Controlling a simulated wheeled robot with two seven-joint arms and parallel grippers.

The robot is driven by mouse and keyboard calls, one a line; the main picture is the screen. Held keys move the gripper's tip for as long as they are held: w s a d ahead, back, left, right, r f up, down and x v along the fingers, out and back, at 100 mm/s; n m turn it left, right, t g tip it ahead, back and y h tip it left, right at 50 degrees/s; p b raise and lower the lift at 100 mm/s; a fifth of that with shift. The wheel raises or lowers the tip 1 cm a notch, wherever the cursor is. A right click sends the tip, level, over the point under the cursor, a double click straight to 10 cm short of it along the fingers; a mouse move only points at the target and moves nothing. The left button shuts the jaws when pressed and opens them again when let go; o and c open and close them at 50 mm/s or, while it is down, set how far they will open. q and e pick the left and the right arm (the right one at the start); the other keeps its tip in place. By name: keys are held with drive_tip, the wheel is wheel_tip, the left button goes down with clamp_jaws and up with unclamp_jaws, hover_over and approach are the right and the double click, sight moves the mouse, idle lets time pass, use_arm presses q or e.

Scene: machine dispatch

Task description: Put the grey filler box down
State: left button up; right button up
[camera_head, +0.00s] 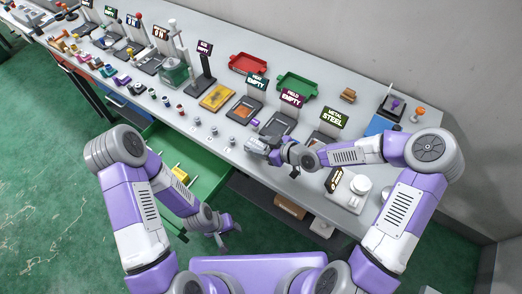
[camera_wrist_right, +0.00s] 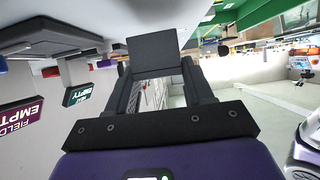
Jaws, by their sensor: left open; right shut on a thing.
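My right gripper (camera_head: 264,145) is over the front part of the workbench, below the "FIELD EMPTY" sign. In the right wrist view its fingers (camera_wrist_right: 160,85) are shut on a dark grey box (camera_wrist_right: 152,52), which I take to be the grey filler box. The box sticks out past the fingertips; its lower part is hidden between them. In the head view the box is hard to tell from the gripper. I cannot tell whether it touches the bench. My left gripper (camera_head: 228,232) is open and empty, low beside the open green drawer (camera_head: 212,180), in front of the bench.
The long grey workbench (camera_head: 215,140) carries several stations with signs, including "FIELD EMPTY" (camera_head: 292,98) and "METAL STEEL" (camera_head: 333,117). Red (camera_head: 248,63) and green (camera_head: 297,85) trays stand at the back. Small grey cylinders and a purple piece (camera_head: 255,123) stand near the right gripper.

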wheel_tip(320, 180, down, 2)
drive_tip(key=shift+f, duration=0.2)
drive_tip(key=shift+f+b, duration=0.15)
drive_tip(key=shift+b, duration=0.15)
drive_tip(key=o, duration=1)
drive_tip(key=shift+o, duration=0.2)
